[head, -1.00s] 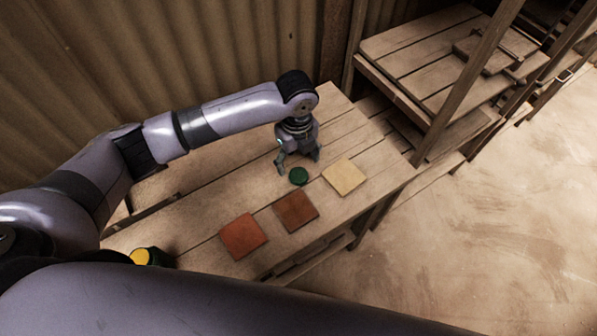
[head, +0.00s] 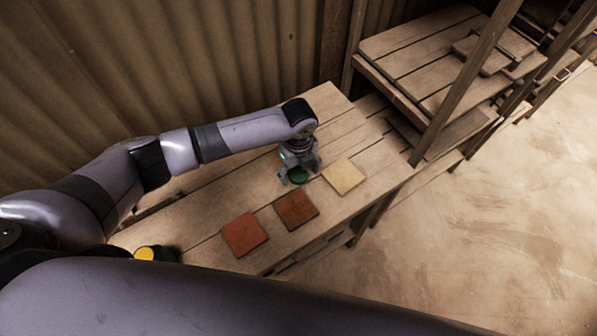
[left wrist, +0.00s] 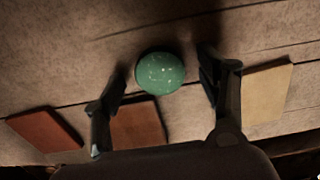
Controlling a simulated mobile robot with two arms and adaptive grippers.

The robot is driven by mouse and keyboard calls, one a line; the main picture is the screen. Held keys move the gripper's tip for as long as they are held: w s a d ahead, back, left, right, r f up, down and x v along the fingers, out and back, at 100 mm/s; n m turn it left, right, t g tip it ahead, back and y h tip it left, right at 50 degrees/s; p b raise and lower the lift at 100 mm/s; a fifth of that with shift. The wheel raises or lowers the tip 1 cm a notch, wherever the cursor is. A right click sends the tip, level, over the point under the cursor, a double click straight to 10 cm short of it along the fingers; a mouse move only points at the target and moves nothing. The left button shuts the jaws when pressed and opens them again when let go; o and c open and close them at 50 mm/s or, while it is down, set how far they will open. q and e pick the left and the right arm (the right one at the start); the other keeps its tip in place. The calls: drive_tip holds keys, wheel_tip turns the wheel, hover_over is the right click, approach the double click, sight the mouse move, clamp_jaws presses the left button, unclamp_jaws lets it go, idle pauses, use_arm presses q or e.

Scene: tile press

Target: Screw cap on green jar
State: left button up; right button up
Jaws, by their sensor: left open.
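A small round green thing (head: 298,176) lies on the wooden table, left of a cream tile. In the left wrist view its top is round, speckled and glossy (left wrist: 160,72). From above I cannot tell whether it is the cap or the jar. My left gripper (head: 299,178) points down over it, open, with a finger on either side. In the left wrist view the gripper (left wrist: 158,92) shows a gap between each finger and the green thing. A yellow-topped dark green thing (head: 145,254) shows at the table's near left, partly hidden by my arm. My right gripper is not in view.
A cream tile (head: 343,176), a brown tile (head: 296,210) and a red-orange tile (head: 244,234) lie on the wooden table (head: 333,100). A wooden shelf rack (head: 420,65) stands at the right. A corrugated wall (head: 200,60) is behind the table.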

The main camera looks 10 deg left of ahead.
sight(299, 174)
use_arm(q)
drive_tip(key=shift+c, duration=0.3)
drive_tip(key=c, duration=0.8)
wheel_tip(299, 174, up, 20)
drive_tip(key=b, duration=0.2)
drive_tip(key=shift+b, duration=0.35)
